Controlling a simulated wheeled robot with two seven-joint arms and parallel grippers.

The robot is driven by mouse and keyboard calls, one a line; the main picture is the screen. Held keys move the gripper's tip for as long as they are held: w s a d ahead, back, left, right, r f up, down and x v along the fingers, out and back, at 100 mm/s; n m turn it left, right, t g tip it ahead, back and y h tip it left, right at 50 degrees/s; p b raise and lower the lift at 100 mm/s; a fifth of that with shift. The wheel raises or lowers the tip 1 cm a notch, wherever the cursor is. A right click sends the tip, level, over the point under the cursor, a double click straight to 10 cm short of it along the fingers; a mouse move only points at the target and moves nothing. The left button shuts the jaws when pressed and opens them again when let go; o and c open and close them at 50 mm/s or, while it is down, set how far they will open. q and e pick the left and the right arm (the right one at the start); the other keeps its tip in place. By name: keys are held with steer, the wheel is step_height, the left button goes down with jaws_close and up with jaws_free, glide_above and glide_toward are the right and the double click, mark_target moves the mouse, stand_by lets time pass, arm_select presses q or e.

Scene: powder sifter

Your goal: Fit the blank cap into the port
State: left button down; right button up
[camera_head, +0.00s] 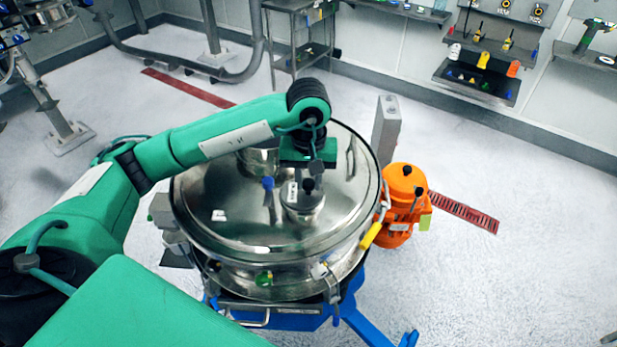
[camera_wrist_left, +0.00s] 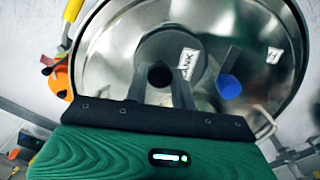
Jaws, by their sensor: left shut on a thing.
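The blank cap (camera_head: 303,204) is a round grey metal piece with a white label and a black knob on top. In the left wrist view the cap (camera_wrist_left: 205,48) shows its label, with part of the word "BLANK" readable. My left gripper (camera_head: 310,178) points down over the sifter lid (camera_head: 235,225) and is shut on the cap's black knob. The fingers (camera_wrist_left: 160,88) flank that knob in the wrist view. My right gripper is not in view.
A blue-tipped handle (camera_head: 268,183) stands on the lid just left of the cap. A metal cylinder (camera_head: 258,160) rises behind it. An orange motor (camera_head: 404,195) and a yellow-handled clamp (camera_head: 371,235) are at the sifter's right side. Shelves with tools line the back wall.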

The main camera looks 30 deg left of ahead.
mark_target(308, 182)
arm_select(q)
steer(key=shift+f, duration=0.2)
steer(key=c, duration=1.3)
jaws_free()
steer(key=shift+r, duration=0.1)
steer(key=shift+o, duration=0.7)
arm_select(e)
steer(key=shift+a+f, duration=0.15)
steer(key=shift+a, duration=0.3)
arm_select(q)
steer(key=shift+r, duration=0.35)
step_height(308, 182, up, 12)
steer(key=b, duration=0.4)
steer(key=shift+f, duration=0.2)
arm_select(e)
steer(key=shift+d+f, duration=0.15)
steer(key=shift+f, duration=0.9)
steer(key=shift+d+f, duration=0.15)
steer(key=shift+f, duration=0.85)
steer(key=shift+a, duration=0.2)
